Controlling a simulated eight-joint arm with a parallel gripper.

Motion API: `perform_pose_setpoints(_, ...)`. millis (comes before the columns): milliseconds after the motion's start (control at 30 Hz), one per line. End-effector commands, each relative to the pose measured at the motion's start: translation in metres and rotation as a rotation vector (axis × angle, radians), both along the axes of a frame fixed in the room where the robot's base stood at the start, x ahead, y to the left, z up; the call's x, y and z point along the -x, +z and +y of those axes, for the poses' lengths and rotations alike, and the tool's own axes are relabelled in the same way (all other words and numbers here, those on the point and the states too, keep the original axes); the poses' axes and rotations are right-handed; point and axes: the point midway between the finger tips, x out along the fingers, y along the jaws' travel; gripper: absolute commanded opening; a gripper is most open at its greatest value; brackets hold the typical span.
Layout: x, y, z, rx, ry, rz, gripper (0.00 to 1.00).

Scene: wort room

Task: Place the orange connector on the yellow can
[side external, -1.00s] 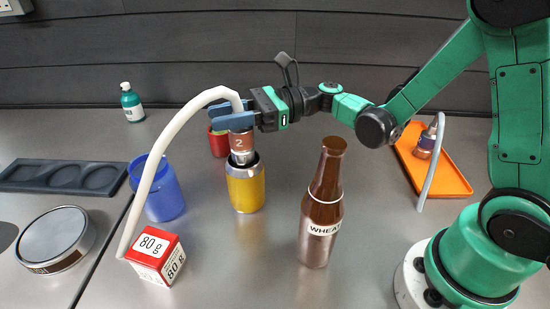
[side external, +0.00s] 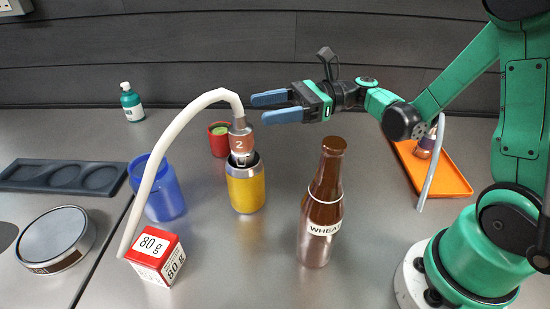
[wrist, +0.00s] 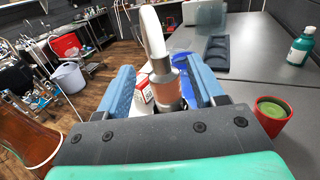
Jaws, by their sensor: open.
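The orange connector (side external: 240,143), marked "2", sits upright on top of the yellow can (side external: 246,187), with a pale hose (side external: 160,150) arching from its top down to the left. My gripper (side external: 268,107) is open and empty, to the right of and slightly above the connector, with its blue fingers apart from it. In the wrist view the connector (wrist: 166,88) shows ahead, between the lines of my two open fingers (wrist: 163,88). The can is mostly hidden there.
A brown bottle (side external: 321,210) stands right of the can. A blue cup (side external: 165,200), a red-white box (side external: 156,256) and a red cup (side external: 219,145) are near. An orange tray (side external: 450,177) lies at right; a dark tray (side external: 60,164) at left.

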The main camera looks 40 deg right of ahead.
Motion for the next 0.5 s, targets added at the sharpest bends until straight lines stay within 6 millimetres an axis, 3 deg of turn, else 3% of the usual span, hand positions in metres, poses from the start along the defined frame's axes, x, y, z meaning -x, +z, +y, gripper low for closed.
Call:
perform_pose_setpoints(100, 0.009, 0.0, -0.024, 0.0, -0.007, 0.0, 0.62)
perform_pose_setpoints(300, 0.018, 0.0, -0.044, 0.004, -0.003, -0.002, 0.62)
perform_pose_setpoints(433, 0.018, -0.003, -0.038, 0.112, -0.005, -0.037, 0.62)
perform_pose_setpoints(500, 0.017, -0.009, -0.028, 0.261, -0.002, -0.093, 0.62)
